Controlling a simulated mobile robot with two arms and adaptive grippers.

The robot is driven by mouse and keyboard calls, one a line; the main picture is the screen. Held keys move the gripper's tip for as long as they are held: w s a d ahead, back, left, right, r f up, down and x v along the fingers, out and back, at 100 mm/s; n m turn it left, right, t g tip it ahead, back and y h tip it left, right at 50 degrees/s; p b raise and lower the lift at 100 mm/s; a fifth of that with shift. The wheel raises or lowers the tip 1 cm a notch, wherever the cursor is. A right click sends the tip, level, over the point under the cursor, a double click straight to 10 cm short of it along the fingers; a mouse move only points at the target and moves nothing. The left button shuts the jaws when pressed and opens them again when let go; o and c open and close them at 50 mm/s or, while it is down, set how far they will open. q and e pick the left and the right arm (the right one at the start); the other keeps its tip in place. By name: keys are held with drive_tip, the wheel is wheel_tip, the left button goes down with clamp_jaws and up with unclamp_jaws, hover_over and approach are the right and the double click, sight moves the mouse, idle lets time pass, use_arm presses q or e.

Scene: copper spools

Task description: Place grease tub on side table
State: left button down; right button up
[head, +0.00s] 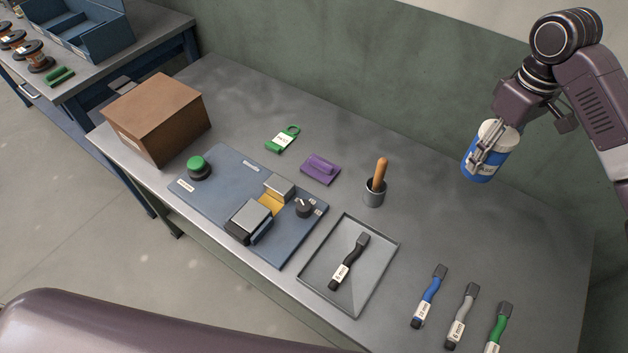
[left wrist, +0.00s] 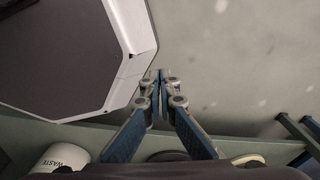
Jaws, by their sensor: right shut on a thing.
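The grease tub, a blue and white cylinder (head: 504,146), is in the head view at the upper right, tilted a little. My right gripper (head: 481,156) is shut on it and holds it in front of the green wall, over the back right of the workbench (head: 330,110). A second table (head: 140,38), probably the side table, stands at the upper left, far from the tub. My left gripper (left wrist: 155,84) shows only in the left wrist view, with its fingers together and nothing visible between them.
The workbench carries a brown box (head: 155,118), a blue fixture board (head: 225,180), a grey tray (head: 320,262), a cup with a wooden-handled tool (head: 376,190) and several handled tools. The second table holds copper spools (head: 35,57) and a blue bin (head: 95,40). A WASTE bin (left wrist: 60,158) shows in the left wrist view.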

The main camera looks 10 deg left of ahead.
drive_tip(key=shift+w+d+r, duration=0.25)
drive_tip(key=shift+w+r, duration=0.05)
drive_tip(key=shift+w, duration=0.1)
drive_tip(key=shift+f, duration=0.2)
use_arm(q)
drive_tip(key=shift+s+d+r+p, duration=0.1)
drive_tip(key=shift+d+r+p, duration=0.3)
drive_tip(key=shift+r+p, duration=0.3)
use_arm(e)
drive_tip(key=shift+f, duration=9.8)
drive_tip(key=o, duration=1.6)
drive_tip(key=shift+f, duration=0.1)
use_arm(q)
drive_tip(key=shift+f+b, duration=0.4)
drive_tip(key=shift+f, duration=0.1)
use_arm(e)
wheel_tip(320, 180, up, 12)
